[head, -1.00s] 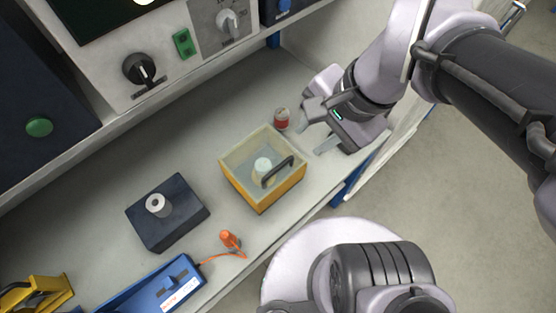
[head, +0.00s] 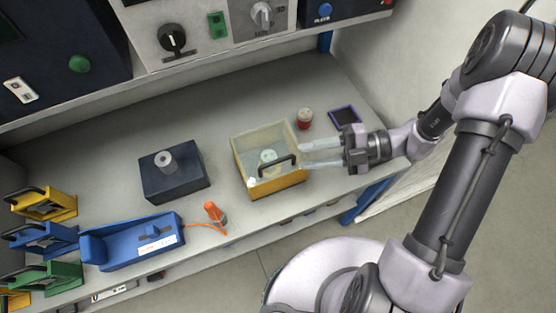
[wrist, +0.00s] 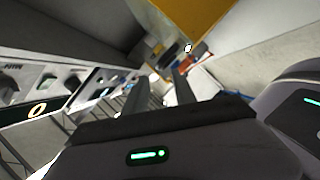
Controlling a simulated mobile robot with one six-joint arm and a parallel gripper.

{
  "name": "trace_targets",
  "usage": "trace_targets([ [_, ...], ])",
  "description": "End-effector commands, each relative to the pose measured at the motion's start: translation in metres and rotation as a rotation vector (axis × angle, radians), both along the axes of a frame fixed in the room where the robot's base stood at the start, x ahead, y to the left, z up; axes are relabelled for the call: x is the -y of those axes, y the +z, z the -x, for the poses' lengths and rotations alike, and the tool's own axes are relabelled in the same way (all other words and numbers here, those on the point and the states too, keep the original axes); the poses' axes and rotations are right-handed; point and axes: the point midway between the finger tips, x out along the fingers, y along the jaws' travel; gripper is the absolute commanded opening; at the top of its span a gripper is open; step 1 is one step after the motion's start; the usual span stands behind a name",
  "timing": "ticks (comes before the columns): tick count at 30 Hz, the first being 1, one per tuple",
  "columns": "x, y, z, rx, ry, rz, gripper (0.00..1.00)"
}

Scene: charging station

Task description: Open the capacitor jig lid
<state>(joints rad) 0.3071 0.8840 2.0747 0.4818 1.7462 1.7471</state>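The capacitor jig is a yellow box (head: 278,187) with a clear lid (head: 262,140) on it, in the middle of the bench. A black bar handle (head: 277,164) is on the lid, which looks closed. A pale round part (head: 268,156) shows through it. My gripper (head: 304,155) is open and empty, its two fingers pointing left at the jig's right side, close to the handle. I cannot tell whether they touch the jig. In the wrist view the open gripper fingers (wrist: 157,92) show below a yellow surface (wrist: 190,20), probably the jig.
A red-and-white can (head: 304,119) and a dark purple-edged tray (head: 345,116) stand behind my gripper. A dark block with a grey cylinder (head: 165,161), a blue device (head: 135,246) and an orange plug (head: 214,212) are to the left. Instrument panels (head: 195,30) hang above the bench.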

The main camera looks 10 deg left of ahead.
Motion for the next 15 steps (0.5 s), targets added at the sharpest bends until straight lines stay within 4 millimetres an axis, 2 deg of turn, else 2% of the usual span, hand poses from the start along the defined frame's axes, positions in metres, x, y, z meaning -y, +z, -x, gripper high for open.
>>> trace_targets([
  [1,-0.012,-0.006,0.003,-0.001,0.005,-0.002,0.32],
  [6,-0.048,-0.013,0.011,0.0,0.004,0.0,0.32],
  [10,-0.068,-0.017,0.015,0.001,0.003,-0.001,0.32],
  [15,-0.08,-0.018,0.018,0.003,0.002,0.001,0.32],
])
